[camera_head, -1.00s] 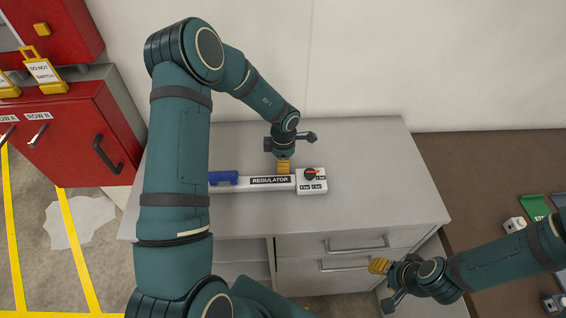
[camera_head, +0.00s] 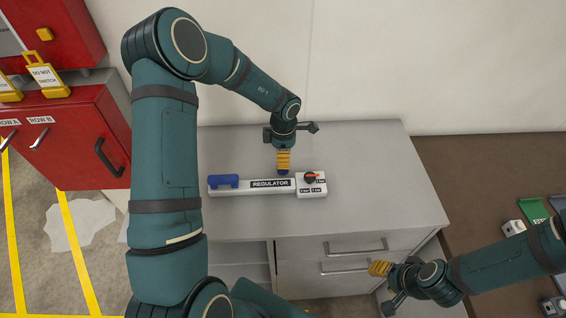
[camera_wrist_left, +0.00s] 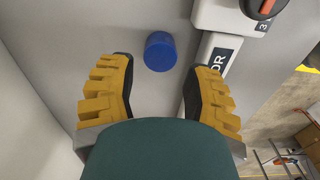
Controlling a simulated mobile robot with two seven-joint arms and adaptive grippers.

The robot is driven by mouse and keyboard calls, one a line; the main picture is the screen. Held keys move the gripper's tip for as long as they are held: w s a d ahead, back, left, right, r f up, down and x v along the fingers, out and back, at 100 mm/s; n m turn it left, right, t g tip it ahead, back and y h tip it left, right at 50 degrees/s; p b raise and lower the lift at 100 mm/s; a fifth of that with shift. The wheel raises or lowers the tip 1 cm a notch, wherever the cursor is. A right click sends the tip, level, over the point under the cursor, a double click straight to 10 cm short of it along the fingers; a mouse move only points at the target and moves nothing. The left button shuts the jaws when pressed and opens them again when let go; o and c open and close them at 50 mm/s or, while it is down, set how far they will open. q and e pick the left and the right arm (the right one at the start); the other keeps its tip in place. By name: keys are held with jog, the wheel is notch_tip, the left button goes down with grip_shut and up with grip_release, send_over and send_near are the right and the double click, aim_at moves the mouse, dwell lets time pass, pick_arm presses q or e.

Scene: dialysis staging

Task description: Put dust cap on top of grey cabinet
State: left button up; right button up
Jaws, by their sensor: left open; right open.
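The dust cap is a small blue cylinder (camera_wrist_left: 160,51) on the grey cabinet top (camera_head: 375,165). In the head view the cap (camera_head: 283,171) shows just below my left gripper (camera_head: 283,165), close behind the regulator bar. In the left wrist view my left gripper (camera_wrist_left: 162,68) is open, its yellow fingers either side of the line to the cap, with the cap just beyond the tips and visible gaps to both. My right gripper (camera_head: 372,268) is open and empty, in front of the cabinet's drawers.
A white regulator bar (camera_head: 240,191) with a blue part and a red-black knob lies on the cabinet top, right beside the cap. The right part of the top is clear. Red cabinets (camera_head: 65,140) stand at the left, a brown surface (camera_head: 480,190) at the right.

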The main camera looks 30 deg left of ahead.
pick_arm(q)
notch_tip(320, 180, up, 7)
jog(key=shift+f+p, duration=0.15)
jog(key=shift+p, duration=0.25)
dwell(0.4)
